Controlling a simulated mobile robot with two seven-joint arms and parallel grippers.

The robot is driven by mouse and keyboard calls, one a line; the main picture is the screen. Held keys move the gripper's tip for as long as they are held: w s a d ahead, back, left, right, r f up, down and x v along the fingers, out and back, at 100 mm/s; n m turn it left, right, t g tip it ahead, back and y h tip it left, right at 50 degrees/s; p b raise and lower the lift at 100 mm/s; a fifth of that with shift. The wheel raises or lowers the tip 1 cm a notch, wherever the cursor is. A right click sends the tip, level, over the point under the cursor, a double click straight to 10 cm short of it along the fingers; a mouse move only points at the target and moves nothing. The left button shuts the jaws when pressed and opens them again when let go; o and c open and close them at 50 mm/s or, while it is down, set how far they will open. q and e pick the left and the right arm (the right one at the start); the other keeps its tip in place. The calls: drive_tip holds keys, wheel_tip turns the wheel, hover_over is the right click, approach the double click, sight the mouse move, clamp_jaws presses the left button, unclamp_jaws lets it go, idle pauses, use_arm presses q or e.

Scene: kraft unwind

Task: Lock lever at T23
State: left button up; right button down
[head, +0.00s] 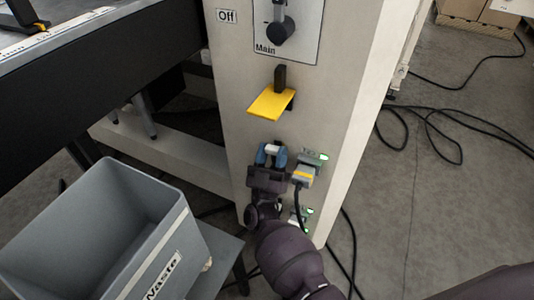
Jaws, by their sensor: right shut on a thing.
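My right gripper (271,152) reaches up from below to the front of the pale cabinet. Its blue fingers are shut on a small pale part (272,149) at the cabinet face. The fingers hide most of this part, and I cannot tell whether it is the lever. Just right of the gripper, a grey plug with a yellow band (304,176) hangs at a socket with a green light (316,157). A second lit socket (302,215) is lower down, partly hidden by my arm. No T23 label is readable. My left gripper is not in view.
Above are a yellow flap (271,103) on the cabinet (345,100) and the Main rotary switch (280,29). A grey Waste bin (180,245) stands at lower left, close to my arm. Black cables (440,115) lie on the floor at right.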

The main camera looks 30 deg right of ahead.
drive_tip(key=shift+s+d+m+g+h, duration=0.1)
drive_tip(key=shift+s+m+g+h, duration=0.1)
drive_tip(key=shift+m+g+h, duration=0.65)
drive_tip(key=shift+y, duration=0.25)
drive_tip(key=c, duration=0.6)
unclamp_jaws()
drive_tip(key=shift+t, duration=0.25)
